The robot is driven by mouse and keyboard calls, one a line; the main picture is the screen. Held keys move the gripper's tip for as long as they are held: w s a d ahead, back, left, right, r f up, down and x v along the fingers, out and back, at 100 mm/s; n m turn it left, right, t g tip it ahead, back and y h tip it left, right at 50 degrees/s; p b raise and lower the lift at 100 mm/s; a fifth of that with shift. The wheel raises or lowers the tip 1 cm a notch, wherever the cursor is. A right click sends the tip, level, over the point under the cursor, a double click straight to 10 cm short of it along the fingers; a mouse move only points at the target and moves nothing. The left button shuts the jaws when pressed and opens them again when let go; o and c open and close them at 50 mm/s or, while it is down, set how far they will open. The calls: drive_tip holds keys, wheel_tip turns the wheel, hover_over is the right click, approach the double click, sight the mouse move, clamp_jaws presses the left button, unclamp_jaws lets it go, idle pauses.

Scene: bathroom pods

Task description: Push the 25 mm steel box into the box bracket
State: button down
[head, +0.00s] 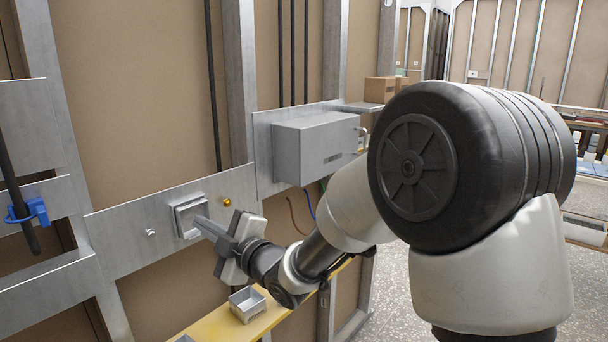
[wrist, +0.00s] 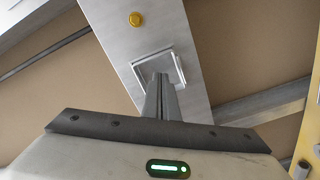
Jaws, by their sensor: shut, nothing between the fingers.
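A square grey bracket (head: 188,213) is fixed to the horizontal metal plate on the wall, left of centre in the head view. In the wrist view the bracket (wrist: 180,68) shows as a pale square frame with a grey face inside. That face looks like the steel box sitting in the frame, but its depth is hard to tell. My gripper (head: 201,221) is shut and empty, its fingers pointing at the bracket. In the wrist view the gripper's fingertips (wrist: 161,77) overlap the lower part of the face; they look at or very near it, and contact is unclear.
A small open metal box (head: 247,304) stands on a yellow plank (head: 218,325) below my gripper. A yellow knob (head: 227,202) and a silver one (head: 150,232) flank the bracket. A large grey cabinet (head: 303,150) juts out to the right. A blue clamp (head: 37,211) is far left.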

drive_tip(key=shift+b+x, duration=0.45)
drive_tip(key=shift+x, duration=0.7)
drive_tip(key=shift+d, duration=0.1)
drive_tip(key=b+v, duration=0.1)
drive_tip(key=v, duration=0.7)
drive_tip(key=shift+s+b, duration=0.2)
drive_tip(key=shift+b, duration=0.2)
drive_tip(key=shift+d, duration=0.1)
